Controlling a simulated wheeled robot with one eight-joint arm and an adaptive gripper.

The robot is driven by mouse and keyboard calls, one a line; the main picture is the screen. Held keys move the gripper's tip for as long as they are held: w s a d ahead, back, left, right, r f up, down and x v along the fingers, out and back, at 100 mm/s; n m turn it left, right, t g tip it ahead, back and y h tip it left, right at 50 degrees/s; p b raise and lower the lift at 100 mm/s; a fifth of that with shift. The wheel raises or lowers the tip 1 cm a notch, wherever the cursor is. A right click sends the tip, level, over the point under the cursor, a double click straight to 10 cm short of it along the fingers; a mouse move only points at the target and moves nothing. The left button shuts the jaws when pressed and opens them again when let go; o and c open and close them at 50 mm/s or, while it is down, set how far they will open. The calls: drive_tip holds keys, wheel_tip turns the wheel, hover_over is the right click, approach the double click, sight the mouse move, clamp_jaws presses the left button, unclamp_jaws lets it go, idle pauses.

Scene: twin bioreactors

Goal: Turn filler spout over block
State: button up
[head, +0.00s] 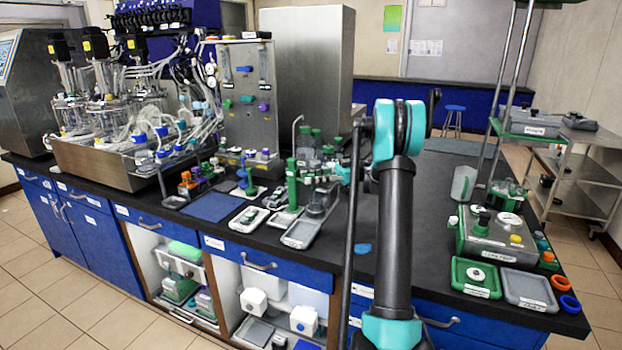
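A green upright post (292,183) stands on the black bench near the middle, and a thin bent metal tube (295,130) rises beside it with its hooked end at the top. This looks like the filler with its spout, but I cannot read a label on it. Small green and grey parts crowd around it, and I cannot single out the block.
A grey tray (302,233) lies at the bench's front edge, beside a blue mat (212,207). A steel panel (247,95) with tubing and glass vessels stands at left. A labelled steel device (497,237) and trays are at right.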

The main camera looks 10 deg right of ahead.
drive_tip(key=shift+o, duration=0.3)
drive_tip(key=shift+r, duration=0.1)
wheel_tip(320, 180, up, 10)
drive_tip(key=shift+f, duration=0.1)
idle(0.4)
